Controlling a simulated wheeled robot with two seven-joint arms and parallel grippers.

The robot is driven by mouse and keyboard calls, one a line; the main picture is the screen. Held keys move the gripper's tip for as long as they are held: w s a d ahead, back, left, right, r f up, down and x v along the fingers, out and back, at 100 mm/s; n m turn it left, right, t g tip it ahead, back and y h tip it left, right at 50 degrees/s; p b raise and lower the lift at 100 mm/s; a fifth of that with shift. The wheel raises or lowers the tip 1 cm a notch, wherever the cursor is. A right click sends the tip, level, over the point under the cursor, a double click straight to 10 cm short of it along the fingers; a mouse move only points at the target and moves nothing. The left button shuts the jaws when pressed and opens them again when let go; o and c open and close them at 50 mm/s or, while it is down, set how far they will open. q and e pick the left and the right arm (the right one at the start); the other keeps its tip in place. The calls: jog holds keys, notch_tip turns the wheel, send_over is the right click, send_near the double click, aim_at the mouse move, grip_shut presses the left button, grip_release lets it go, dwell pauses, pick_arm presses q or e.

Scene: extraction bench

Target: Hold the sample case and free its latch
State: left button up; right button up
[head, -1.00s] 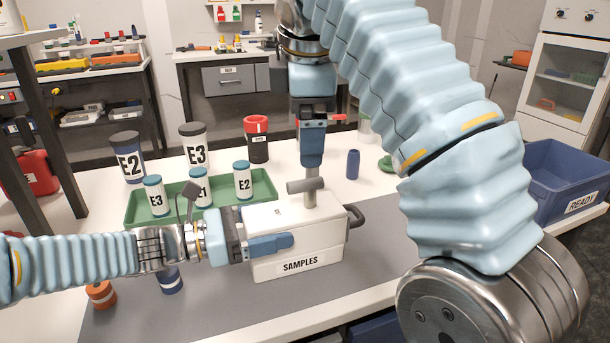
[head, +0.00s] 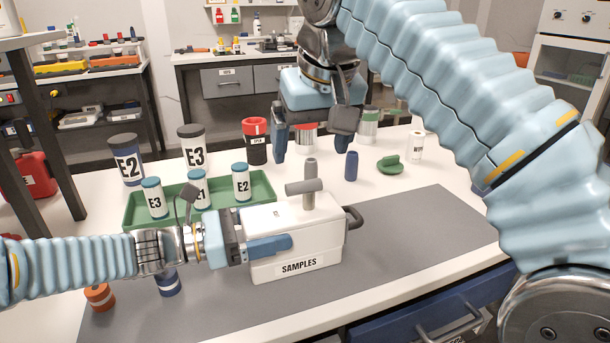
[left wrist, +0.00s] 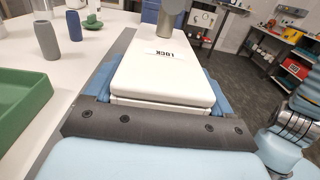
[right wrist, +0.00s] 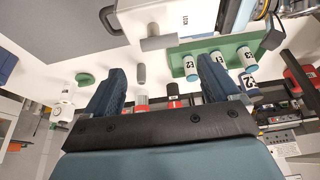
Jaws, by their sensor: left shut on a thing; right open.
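The white sample case (head: 295,262), labelled SAMPLES, sits on the grey mat. My left gripper (head: 268,245) is shut on it from the left, with its blue fingers along the case's two sides, as the left wrist view (left wrist: 158,92) shows. A grey T-shaped latch handle (head: 307,184) stands up from the lid, its bar lying crosswise. The lid bears a LOCK label (left wrist: 165,54) in the left wrist view. My right gripper (head: 312,145) is open and empty, above and behind the case, clear of the handle. The handle (right wrist: 160,42) also shows in the right wrist view.
A green tray (head: 135,222) with several labelled vials stands behind left of the case. Larger containers (head: 126,160), a red-lidded jar (head: 256,140), a blue cylinder (head: 351,166) and a green knobbed lid (head: 390,165) stand behind. The grey mat (head: 430,225) is free at right.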

aim_at(304, 182)
jog(key=x, duration=0.8)
jog(key=c, duration=1.1)
jog(key=shift+o, duration=0.2)
jog(key=shift+d, duration=0.1)
